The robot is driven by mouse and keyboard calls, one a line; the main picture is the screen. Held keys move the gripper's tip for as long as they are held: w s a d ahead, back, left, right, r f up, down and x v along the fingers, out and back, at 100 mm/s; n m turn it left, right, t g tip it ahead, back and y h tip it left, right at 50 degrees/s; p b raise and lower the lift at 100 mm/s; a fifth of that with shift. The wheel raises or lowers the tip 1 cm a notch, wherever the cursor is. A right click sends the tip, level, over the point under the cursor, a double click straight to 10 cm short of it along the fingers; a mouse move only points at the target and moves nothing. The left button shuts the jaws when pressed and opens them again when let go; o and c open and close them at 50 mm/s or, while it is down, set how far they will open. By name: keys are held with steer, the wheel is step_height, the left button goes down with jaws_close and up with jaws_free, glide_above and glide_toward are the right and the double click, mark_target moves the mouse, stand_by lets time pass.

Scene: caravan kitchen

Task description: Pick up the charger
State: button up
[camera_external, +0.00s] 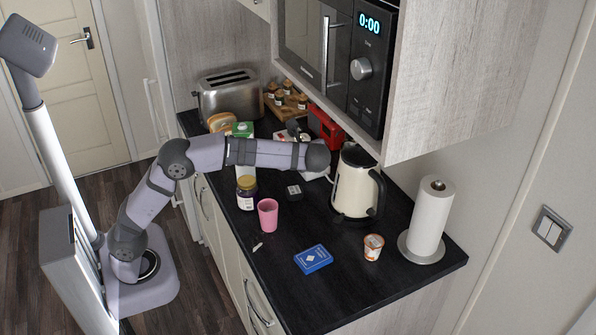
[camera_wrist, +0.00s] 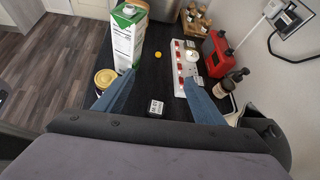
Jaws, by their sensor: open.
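A small black block with a white label, which looks like the charger (camera_external: 293,191), lies on the dark worktop. In the wrist view the charger (camera_wrist: 156,108) is low in the middle, between the bases of my two blue fingers, just beyond the dark edge of my gripper body. My gripper (camera_wrist: 160,75) is open and empty, its fingers spread to either side of the block. I cannot tell its height above the worktop. In the external view my arm reaches over the worktop behind the charger, and the fingers cannot be made out.
A carton (camera_wrist: 126,32) and a jar (camera_external: 246,192) stand left of my gripper. A kettle (camera_external: 356,185), pink cup (camera_external: 268,215) and blue card box (camera_external: 313,259) are nearby.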

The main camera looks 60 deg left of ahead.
steer(key=shift+w+d+m+y+b, duration=0.8)
steer(key=shift+w+y+b, duration=0.1)
steer(key=shift+w+b, duration=0.3)
glide_toward(296, 192)
steer(key=a, duration=0.1)
steer(key=a+f, duration=0.1)
steer(key=a, duration=0.1)
steer(key=shift+a+f+t, duration=0.25)
steer(key=shift+a+t, duration=0.05)
steer(key=shift+p+x, duration=0.8)
steer(key=shift+x, duration=0.85)
steer(key=shift+p+x, duration=0.65)
steer(key=shift+x, duration=1.4)
steer(key=c, duration=1.1)
